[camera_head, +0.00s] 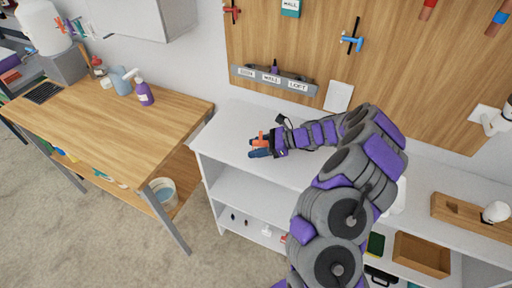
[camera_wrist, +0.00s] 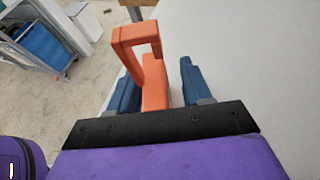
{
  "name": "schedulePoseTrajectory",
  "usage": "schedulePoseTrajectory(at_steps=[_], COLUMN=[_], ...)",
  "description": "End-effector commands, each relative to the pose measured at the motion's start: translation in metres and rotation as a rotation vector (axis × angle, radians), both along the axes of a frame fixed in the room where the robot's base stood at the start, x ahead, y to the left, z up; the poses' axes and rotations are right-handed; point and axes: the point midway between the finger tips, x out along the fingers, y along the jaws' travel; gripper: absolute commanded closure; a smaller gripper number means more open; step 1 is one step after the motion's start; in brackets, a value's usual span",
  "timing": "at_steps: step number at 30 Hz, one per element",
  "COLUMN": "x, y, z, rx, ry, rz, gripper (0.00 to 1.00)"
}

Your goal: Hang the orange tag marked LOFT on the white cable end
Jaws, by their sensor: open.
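The orange tag (camera_wrist: 154,88) has a square loop at its top and stands between the two blue fingers of my gripper (camera_wrist: 158,85) in the wrist view. It is close to the left finger, with a gap to the right one. No LOFT mark is readable on it. In the head view, my gripper (camera_head: 260,147) is open low over the white bench top, with the orange tag (camera_head: 259,139) at its fingers. I cannot make out a white cable end for certain. A grey wall rack (camera_head: 255,78) carries labels that seem to read SIGN, WALL and LOFT.
The white bench (camera_head: 225,135) has clear top around my gripper. A purple piece (camera_head: 275,67) stands in the rack. A blank white plate (camera_head: 338,96) is to the rack's right. A wooden table (camera_head: 120,125) with a purple spray bottle (camera_head: 143,93) stands at left.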

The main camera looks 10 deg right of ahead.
Motion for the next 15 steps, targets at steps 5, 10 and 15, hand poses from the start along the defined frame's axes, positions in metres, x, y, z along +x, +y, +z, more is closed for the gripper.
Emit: schedulePoseTrajectory(at_steps=[5,10,15], x=[0.0,-0.004,-0.011], y=[-0.002,-0.02,-0.052], z=[0.002,0.01,0.024], rx=[0.0,-0.001,-0.003], ry=[0.0,-0.002,-0.003], rz=[-0.001,-0.005,-0.005], gripper=[0.51,0.51,0.51])
